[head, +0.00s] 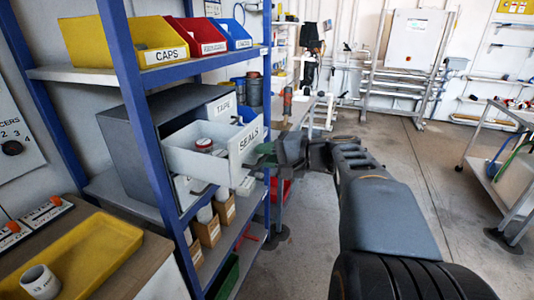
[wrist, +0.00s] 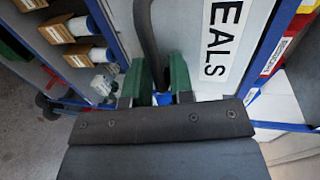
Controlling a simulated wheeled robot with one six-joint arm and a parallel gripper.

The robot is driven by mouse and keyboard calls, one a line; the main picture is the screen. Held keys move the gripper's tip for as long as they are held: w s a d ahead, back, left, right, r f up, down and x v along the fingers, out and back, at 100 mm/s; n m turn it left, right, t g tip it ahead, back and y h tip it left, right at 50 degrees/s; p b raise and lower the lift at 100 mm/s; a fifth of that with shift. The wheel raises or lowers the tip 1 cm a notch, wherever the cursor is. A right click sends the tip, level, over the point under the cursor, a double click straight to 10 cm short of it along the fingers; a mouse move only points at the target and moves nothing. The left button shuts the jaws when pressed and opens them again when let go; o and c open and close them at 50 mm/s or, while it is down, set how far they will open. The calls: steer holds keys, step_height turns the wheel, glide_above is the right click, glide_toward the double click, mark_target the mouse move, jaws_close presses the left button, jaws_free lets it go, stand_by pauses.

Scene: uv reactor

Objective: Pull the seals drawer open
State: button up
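The seals drawer (head: 195,161) is a light grey drawer with a SEALS label on its front. It stands well out of the dark grey cabinet (head: 128,150) on the shelf, and small round items show inside it. My gripper (head: 267,151) is at the drawer front, reaching in from the right. In the wrist view, the dark bar handle (wrist: 148,40) runs down between my green fingertips (wrist: 160,82), which appear closed on it. The drawer front (wrist: 195,70) and part of its label fill the top of the wrist view. The handle is mostly hidden in the head view.
A TAPE drawer (head: 222,107) sits above in the same cabinet. CAPS and other bins (head: 125,40) stand on the upper shelf. Small boxes (head: 208,228) sit below. Open floor (head: 350,150) lies to the right.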

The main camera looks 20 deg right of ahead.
steer(key=o, duration=0.3)
steer(key=shift+f, duration=0.2)
steer(key=shift+r, duration=0.1)
steer(key=v, duration=1.3)
steer(key=shift+s+d, duration=0.2)
steer(key=shift+s, duration=0.05)
steer(key=shift+r, duration=0.1)
